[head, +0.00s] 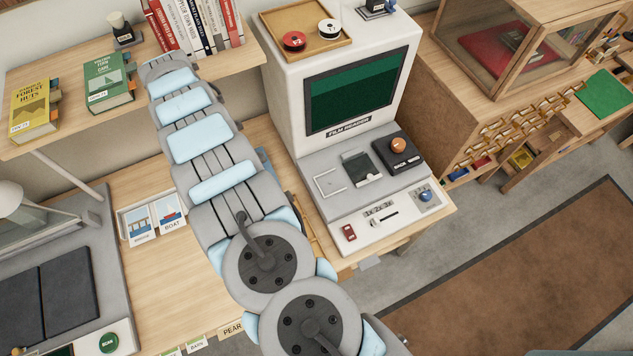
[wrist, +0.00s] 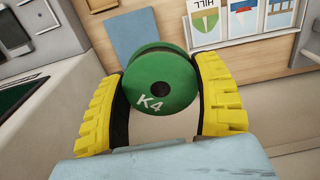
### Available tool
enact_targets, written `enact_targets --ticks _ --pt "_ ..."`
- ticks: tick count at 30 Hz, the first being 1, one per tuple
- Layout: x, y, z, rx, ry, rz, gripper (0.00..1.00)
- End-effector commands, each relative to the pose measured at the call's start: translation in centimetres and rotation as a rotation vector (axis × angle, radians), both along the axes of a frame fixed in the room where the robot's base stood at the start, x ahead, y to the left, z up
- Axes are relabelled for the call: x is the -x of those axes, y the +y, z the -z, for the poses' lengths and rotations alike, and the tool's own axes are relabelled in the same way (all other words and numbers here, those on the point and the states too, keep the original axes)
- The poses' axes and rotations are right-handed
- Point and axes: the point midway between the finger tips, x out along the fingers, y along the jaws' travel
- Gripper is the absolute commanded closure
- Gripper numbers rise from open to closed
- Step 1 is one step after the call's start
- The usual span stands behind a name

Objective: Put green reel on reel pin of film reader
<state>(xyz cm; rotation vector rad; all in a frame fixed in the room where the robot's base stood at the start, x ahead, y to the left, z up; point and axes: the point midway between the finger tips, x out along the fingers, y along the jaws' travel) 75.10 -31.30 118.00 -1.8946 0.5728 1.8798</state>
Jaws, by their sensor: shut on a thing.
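The green reel (wrist: 160,85), marked K4, is between the yellow fingers of my gripper (wrist: 166,74) in the wrist view. The fingers are shut on its two sides, and its round face with a dark centre hole is turned to the camera. My gripper and the green reel do not show in the head view, where my arm crosses the middle. The film reader (head: 286,73) stands right of my arm, with a dark green screen (head: 355,90) and a sloping front panel. Part of it shows at the left of the wrist view (wrist: 48,60). I cannot clearly make out the reel pin.
A wooden tray (head: 276,22) on the film reader holds a red reel (head: 294,40) and a white reel (head: 329,28). The front panel carries a black block with an orange knob (head: 398,145). Picture cards (head: 155,222) lie on the desk left of my arm. A shelf with books is behind.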

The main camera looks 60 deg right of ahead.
Motion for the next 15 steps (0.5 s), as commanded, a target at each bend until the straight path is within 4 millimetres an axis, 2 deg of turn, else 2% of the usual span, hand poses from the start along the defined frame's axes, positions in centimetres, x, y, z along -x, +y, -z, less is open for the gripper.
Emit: enact_targets --ticks 3,15 --pt "2.4 -2.8 1.8 -0.001 0.003 0.063 0.71" --pt "10.9 -9.2 7.8 0.000 0.002 0.259 0.70"
